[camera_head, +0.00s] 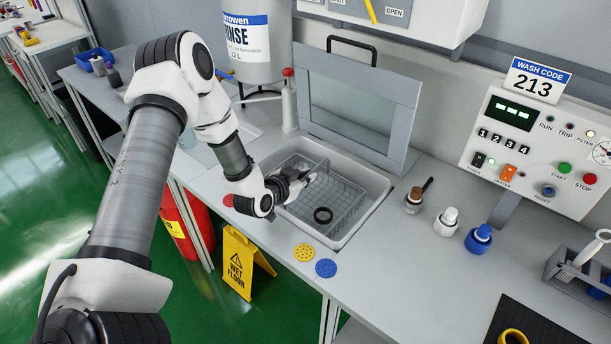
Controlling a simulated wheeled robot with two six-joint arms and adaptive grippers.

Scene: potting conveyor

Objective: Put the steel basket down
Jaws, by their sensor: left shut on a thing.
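The steel basket (347,208) is a wire-mesh basket with a raised middle part. It sits within the grey washer basin (378,202) in the middle of the view. A dark ring (323,215) lies inside it. My left gripper (304,182) reaches in from the left and is shut on the basket at its raised middle part. The gripper hides part of the basket's left side. I cannot tell whether the basket's underside touches the basin floor. My right gripper is not in view.
The basin's framed lid (350,110) stands open behind it. A yellow disc (304,252) and a blue disc (326,268) lie in front. Small bottles (446,221) stand to the right, below the control panel (540,150). A wet-floor sign (238,264) stands on the floor.

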